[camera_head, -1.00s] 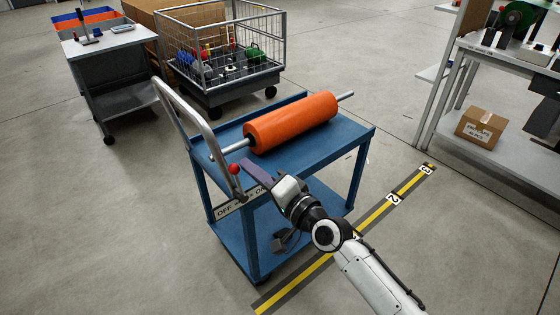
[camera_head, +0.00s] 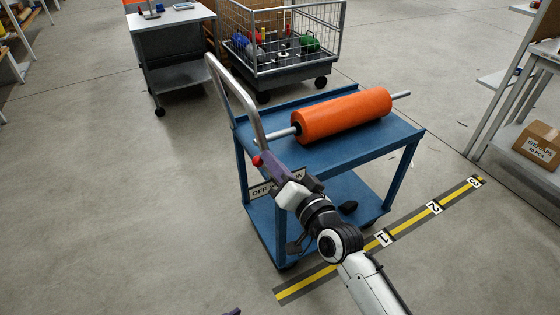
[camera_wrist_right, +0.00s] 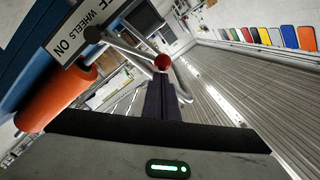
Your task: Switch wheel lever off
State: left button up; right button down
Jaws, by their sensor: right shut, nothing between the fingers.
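The wheel lever's red knob (camera_head: 257,160) is at the handle end of the blue cart (camera_head: 350,151). It also shows in the right wrist view (camera_wrist_right: 162,62), straight beyond the fingertips. A white label plate (camera_head: 259,191) with OFF and ON sits below the knob, partly hidden by my gripper; the wrist view shows WHEELS ON on the plate (camera_wrist_right: 82,30). My right gripper (camera_head: 267,161) is shut and empty, its purple fingertips right beside the knob. I cannot tell whether they touch. Only a dark tip, probably of my left gripper (camera_head: 232,312), shows at the bottom edge.
An orange roller (camera_head: 345,114) on a metal bar lies on the cart top. The cart's bent tube handle (camera_head: 238,88) rises at the left. A wire cage trolley (camera_head: 282,45) stands behind, and a cardboard box (camera_head: 540,144) sits on a right shelf. Floor at left is clear.

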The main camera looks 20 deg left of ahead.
jog(key=shift+s+a+f, duration=0.2)
jog(key=shift+s+f, duration=0.05)
